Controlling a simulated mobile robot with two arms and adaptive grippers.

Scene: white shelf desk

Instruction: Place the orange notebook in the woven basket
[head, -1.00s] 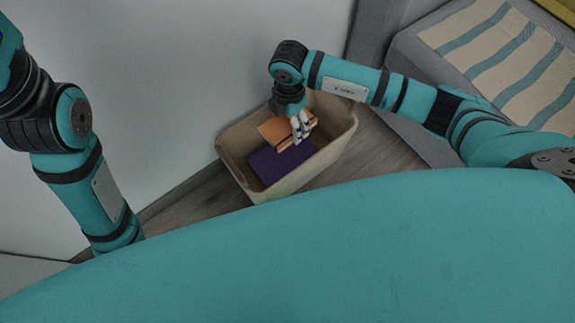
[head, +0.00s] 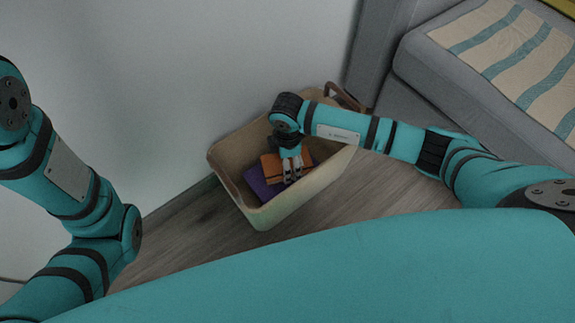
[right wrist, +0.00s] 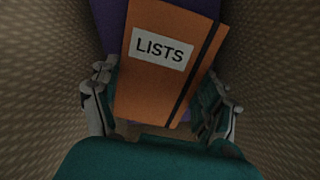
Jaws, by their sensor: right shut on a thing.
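The orange notebook (head: 271,168) is down inside the woven basket (head: 305,200), over a purple item (head: 258,187). In the right wrist view the notebook (right wrist: 165,75) shows a white "LISTS" label and a dark elastic band, with the purple item (right wrist: 103,20) partly hidden behind it. My right gripper (head: 292,176) reaches down into the basket and is shut on the notebook, one finger at each side of it. I cannot tell whether the notebook touches the purple item. My left arm shows at the left, but its gripper is out of view.
The basket's woven walls (right wrist: 45,95) rise close on both sides of my right gripper. The basket stands on the wooden floor (head: 195,225) against a pale wall (head: 130,90). A grey couch (head: 440,75) with a striped cloth (head: 505,50) is at the right.

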